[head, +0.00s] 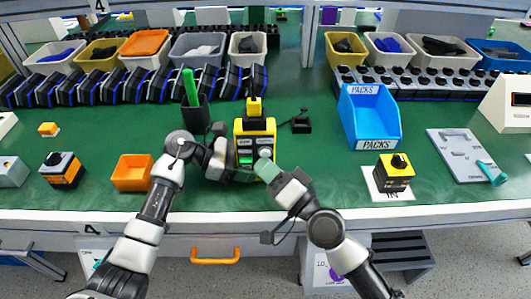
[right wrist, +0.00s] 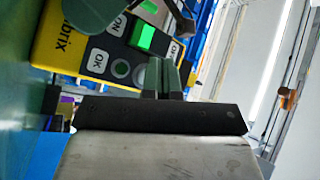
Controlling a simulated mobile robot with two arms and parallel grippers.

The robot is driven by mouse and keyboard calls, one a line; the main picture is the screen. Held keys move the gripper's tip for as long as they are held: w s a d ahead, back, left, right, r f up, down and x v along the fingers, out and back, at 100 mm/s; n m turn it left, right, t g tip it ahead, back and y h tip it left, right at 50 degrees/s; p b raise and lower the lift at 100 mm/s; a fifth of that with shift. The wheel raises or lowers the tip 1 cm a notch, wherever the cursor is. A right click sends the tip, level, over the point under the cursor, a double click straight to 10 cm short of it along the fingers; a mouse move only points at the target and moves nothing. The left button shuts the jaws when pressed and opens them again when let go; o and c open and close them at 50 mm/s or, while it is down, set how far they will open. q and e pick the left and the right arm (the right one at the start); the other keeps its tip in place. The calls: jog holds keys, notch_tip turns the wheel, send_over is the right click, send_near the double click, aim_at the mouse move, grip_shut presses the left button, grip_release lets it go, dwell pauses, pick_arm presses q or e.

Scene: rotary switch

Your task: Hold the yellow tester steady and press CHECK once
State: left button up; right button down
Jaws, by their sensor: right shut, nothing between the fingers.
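The yellow tester (head: 256,126) with a black face stands upright on the green bench in the middle of the head view. In the right wrist view the tester (right wrist: 72,38) shows turned sideways, with a lit green square (right wrist: 147,38) and round buttons. I cannot read CHECK on it. My left gripper (head: 238,172) is at the tester's lower left side, touching or very close; its grip is hidden. My right gripper (head: 265,166) is shut and empty in front of the tester's lower right. Its fingertips (right wrist: 165,63) are close to the face; contact is unclear.
A black cup (head: 195,113) with a green stick stands behind my left gripper. An orange box (head: 132,172) is at left. A blue PACKS bin (head: 370,115) and a yellow-black switch box (head: 395,173) are at right. The bench between tester and bin is mostly clear.

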jog(key=shift+w, duration=0.4)
dwell(0.4)
jog(key=shift+s, duration=0.85)
jog(key=shift+s, duration=0.1)
jog(key=s, duration=0.4)
jog(key=shift+s, duration=0.4)
dwell(0.5)
pick_arm(q)
jog(key=o, duration=1)
jog(key=shift+o, duration=0.2)
jog(key=shift+a, duration=0.15)
